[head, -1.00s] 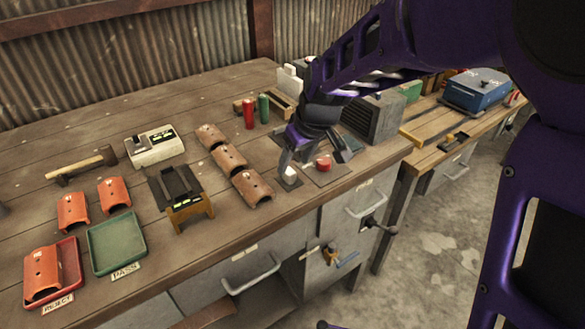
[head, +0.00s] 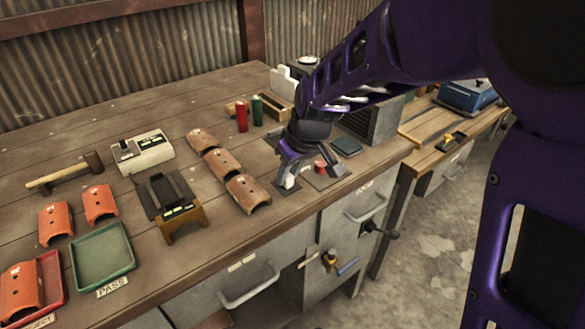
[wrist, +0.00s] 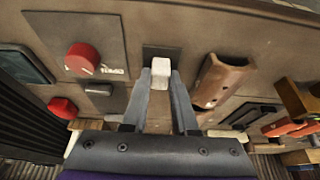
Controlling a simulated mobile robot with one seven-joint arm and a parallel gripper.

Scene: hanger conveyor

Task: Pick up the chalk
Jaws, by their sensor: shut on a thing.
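The chalk is a small white block (head: 288,183) at the front edge of the workbench, over a small dark pad (head: 285,192). In the wrist view the chalk (wrist: 161,70) shows between the fingertips, its end sticking out past them. My gripper (wrist: 162,82) is shut on the chalk, with one grey finger on either side. In the head view my gripper (head: 287,177) reaches down to the chalk at pad level. I cannot tell whether the chalk still touches the pad.
A red button (head: 320,167) on a flat plate is close to the right of the chalk. A row of orange-brown curved tiles (head: 247,193) is to the left. Red (head: 242,116) and green (head: 257,110) cylinders stand behind. A green PASS tray (head: 103,254) is at the left.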

